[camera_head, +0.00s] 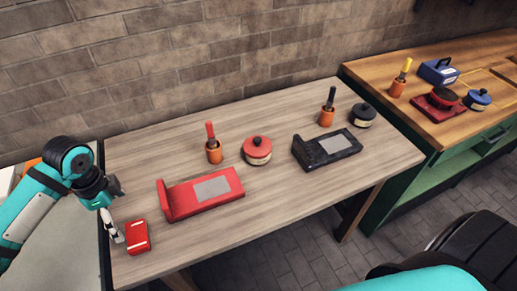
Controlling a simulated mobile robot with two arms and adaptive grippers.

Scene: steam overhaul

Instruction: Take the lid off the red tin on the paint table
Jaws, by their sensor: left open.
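The red tin (257,155) stands upright near the middle of the wooden paint table (290,200). It has a pale band round its side, and its red lid (256,142) with a small knob sits on top. My left gripper (117,236) is open at the table's front left corner, far to the left of the tin. Its fingers point down, close beside a small red box (137,237); I cannot tell whether they touch it. My right gripper is not in view.
An orange pot with a red-handled brush (213,150) stands left of the tin. A red angled block (205,194) lies in front. A black block (326,148), another brush pot (326,117) and a black tin (363,115) are right. A green workbench (450,150) adjoins the right end.

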